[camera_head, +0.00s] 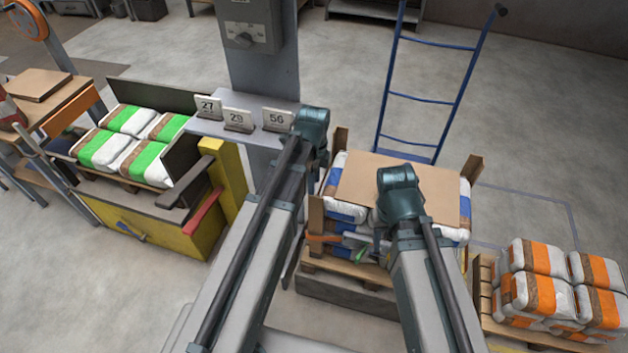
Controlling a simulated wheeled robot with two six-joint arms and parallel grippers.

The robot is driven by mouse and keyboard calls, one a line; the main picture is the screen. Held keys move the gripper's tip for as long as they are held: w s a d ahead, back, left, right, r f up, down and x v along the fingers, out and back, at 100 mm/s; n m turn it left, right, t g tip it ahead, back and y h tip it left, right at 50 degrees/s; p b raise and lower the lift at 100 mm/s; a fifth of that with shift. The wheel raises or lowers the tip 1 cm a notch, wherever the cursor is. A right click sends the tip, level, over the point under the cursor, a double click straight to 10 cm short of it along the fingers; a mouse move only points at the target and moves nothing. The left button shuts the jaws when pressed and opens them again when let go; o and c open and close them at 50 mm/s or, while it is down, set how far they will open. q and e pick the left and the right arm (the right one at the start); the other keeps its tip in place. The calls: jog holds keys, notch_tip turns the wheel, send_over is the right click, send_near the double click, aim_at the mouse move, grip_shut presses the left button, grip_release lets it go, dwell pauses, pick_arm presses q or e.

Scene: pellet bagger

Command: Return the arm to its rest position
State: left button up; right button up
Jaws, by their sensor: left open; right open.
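My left arm reaches up from the bottom of the head view to a teal joint in front of the grey post (262,75). My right arm reaches up to a second teal joint over the stacked pallet. What lies beyond both joints is hidden behind or below the arms, and I cannot make out the fingers of either gripper. I see nothing held.
A cardboard sheet (345,185) tops the blue-and-white bags (346,212). Orange-banded bags (540,290) stand on a pallet at right. Green-banded bags (105,150) lie left, above a yellow cabinet (150,230). Number plates (238,120) stand on a grey shelf. A blue hand truck (430,100) stands behind.

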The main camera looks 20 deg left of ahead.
dwell(0.3)
pick_arm(q)
jog(key=s+d+r+n+y+p, duration=0.1)
jog(key=s+d+r+n+p, duration=0.2)
jog(key=s+d+n, duration=0.7)
jog(key=s+n, duration=0.4)
jog(key=shift+s+d+r+n, duration=0.15)
jog(key=shift+n, duration=0.15)
